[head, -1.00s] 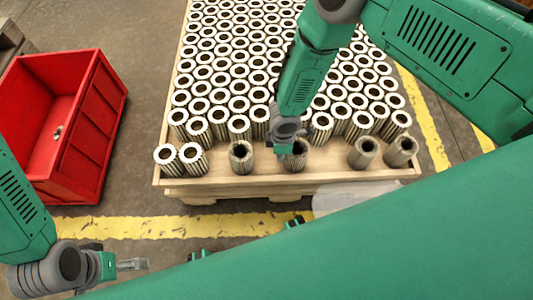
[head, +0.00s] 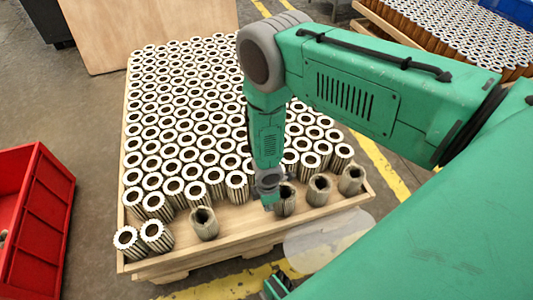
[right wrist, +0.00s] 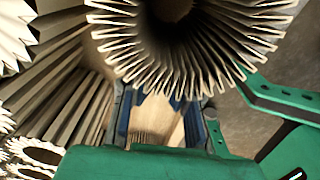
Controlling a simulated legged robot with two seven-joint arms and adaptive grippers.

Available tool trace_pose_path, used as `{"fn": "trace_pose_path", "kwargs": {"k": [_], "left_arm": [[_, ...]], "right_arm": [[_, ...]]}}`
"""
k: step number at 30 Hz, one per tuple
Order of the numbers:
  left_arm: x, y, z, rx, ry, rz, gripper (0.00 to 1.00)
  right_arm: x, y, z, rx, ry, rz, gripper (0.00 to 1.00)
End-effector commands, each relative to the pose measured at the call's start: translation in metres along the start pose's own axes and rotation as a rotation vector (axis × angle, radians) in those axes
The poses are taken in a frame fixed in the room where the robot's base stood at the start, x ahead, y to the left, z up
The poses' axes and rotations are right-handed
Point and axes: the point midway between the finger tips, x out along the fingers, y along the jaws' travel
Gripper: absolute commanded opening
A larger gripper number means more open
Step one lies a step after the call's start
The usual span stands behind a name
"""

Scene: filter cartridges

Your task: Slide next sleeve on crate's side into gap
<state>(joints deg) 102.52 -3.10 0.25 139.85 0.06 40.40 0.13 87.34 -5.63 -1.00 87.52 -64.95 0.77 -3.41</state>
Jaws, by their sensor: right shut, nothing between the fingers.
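Pleated filter sleeves stand upright along the front of the wooden tray. Two white-topped ones (head: 155,235) are at the left end, and a darker one (head: 204,222) stands alone right of them. Three more dark sleeves stand close in a row at the right: a nearer-left one (head: 285,198), a middle one (head: 318,189) and an end one (head: 351,179). My right gripper (head: 269,197) is shut and empty, low at the left side of the nearer-left sleeve. In the right wrist view a pleated sleeve (right wrist: 190,60) looms just beyond the fingers; contact is unclear. My left gripper is out of view.
The wooden tray (head: 232,243) is packed with white-topped sleeves behind the front row. A wide gap lies left of my right gripper. A red crate (head: 42,225) stands at the left on the floor. Another full tray (head: 385,25) is at the back right.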

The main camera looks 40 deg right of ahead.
Motion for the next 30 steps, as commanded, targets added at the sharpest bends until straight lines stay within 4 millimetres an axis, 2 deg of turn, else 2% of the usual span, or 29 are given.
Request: {"fn": "trace_pose_path", "kwargs": {"k": [8,18,21,25,30], "left_arm": [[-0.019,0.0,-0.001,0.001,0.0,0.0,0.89],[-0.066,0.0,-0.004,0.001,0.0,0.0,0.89],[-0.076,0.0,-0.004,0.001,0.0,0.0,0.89],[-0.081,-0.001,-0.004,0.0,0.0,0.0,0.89],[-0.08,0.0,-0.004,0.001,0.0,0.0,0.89]], "right_arm": [[-0.022,0.0,0.002,0.003,0.002,0.0,0.0],[-0.08,-0.002,-0.001,0.005,-0.003,0.001,0.0],[-0.092,-0.003,-0.001,0.007,-0.002,0.0,0.0],[-0.099,-0.003,-0.001,0.008,-0.002,-0.001,0.0],[-0.098,-0.003,0.0,0.008,-0.002,-0.001,0.0]]}}
